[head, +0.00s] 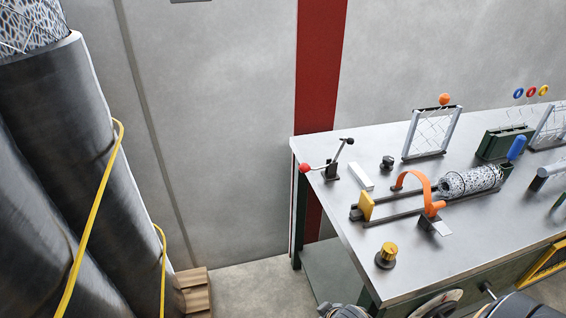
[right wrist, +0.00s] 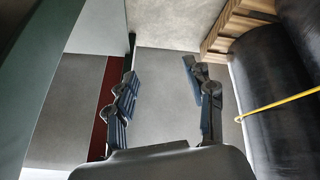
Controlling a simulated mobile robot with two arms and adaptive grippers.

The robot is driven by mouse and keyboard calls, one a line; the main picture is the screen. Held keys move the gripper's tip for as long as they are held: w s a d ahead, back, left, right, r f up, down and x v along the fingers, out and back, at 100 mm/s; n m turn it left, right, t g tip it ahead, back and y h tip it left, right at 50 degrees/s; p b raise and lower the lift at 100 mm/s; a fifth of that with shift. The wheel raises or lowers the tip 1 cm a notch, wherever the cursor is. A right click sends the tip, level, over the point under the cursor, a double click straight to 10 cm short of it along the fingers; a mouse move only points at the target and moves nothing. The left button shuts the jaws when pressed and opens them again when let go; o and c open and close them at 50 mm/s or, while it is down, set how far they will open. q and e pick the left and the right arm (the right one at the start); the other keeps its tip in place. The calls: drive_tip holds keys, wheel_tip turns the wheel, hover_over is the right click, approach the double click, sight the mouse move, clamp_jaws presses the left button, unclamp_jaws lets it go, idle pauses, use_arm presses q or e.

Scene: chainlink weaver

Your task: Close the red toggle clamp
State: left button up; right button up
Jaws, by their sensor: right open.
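The clamp with a red ball (head: 304,168) on its handle stands at the far left corner of the workbench (head: 350,210) in the head view. Its thin rod runs from the red ball over a dark base to a black ball at upper right. The red-ball end sticks out near the table's left edge. I cannot tell from this view whether it is open or closed. My right gripper (right wrist: 160,78) shows in the right wrist view, open and empty, with its fingers spread apart above the floor. The clamp is not visible there. My left gripper is not in view.
An orange curved arm (head: 420,185), a yellow block (head: 366,206), a mesh roll (head: 470,181) and a yellow-topped knob (head: 388,252) are on the bench. Large dark rolls (head: 75,150) with a yellow strap stand at left. Floor shows between the rolls and the bench.

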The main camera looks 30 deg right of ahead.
drive_tip(key=w+d+r+n+t+p, duration=0.15)
drive_tip(key=w+r, duration=0.25)
drive_tip(key=r, duration=0.4)
drive_tip(key=w+d+r+t, duration=0.1)
drive_tip(key=w+r+t, duration=0.15)
drive_tip(key=r, duration=0.45)
drive_tip(key=w+d+r+t, duration=0.15)
drive_tip(key=w+r, duration=0.25)
drive_tip(key=r, duration=0.4)
drive_tip(key=t+p, duration=0.1)
drive_tip(key=t, duration=0.2)
approach(306, 168)
drive_tip(key=shift+n+g+y, duration=0.25)
drive_tip(key=shift+n+y, duration=0.05)
drive_tip(key=shift+n, duration=0.05)
drive_tip(key=x, duration=1.1)
drive_tip(key=shift+w+d+r, duration=0.15)
drive_tip(key=shift+w+r, duration=0.05)
drive_tip(key=shift+w, duration=0.15)
clamp_jaws()
